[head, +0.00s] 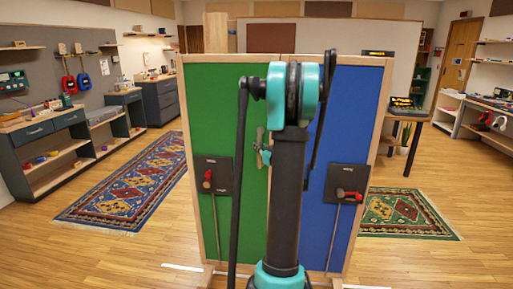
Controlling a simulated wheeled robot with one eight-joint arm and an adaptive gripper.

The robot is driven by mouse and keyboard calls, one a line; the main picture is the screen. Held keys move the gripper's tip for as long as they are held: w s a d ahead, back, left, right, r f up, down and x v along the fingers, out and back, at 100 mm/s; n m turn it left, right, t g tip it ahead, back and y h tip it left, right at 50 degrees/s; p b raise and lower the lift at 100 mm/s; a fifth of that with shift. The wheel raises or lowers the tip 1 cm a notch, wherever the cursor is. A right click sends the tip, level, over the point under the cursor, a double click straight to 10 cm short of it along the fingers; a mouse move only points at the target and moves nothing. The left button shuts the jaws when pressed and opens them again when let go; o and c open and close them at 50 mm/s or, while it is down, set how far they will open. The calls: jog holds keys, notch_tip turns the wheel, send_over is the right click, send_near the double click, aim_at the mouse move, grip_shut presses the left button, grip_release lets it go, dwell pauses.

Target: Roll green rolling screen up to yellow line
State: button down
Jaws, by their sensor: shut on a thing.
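The green rolling screen (225,110) stands upright in a wooden frame at centre left, with a blue panel (345,120) close beside it on the right. The green panel carries a black plate (213,176) with a red-knobbed lever. My arm stands in front of the pair and covers the seam and the green screen's right side. Part of my gripper (263,147) shows just left of my arm, at the green screen's right part. It is shut at the screen, but its fingertips and exact grip point are mostly hidden. I see no yellow line.
White strips (182,267) lie on the floor by the screens' feet. A blue patterned rug (130,185) lies left and a green rug (405,212) right. Shelves (50,170) line the left wall; a small table (408,116) stands at right. Bare floor lies in front.

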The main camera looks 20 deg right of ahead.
jog(key=shift+s+d, duration=0.1)
jog(key=shift+d, duration=0.15)
jog(key=c, duration=1.4)
grip_release()
jog(key=s, duration=1.2)
jog(key=shift+d, duration=0.25)
jog(key=shift+a, duration=0.1)
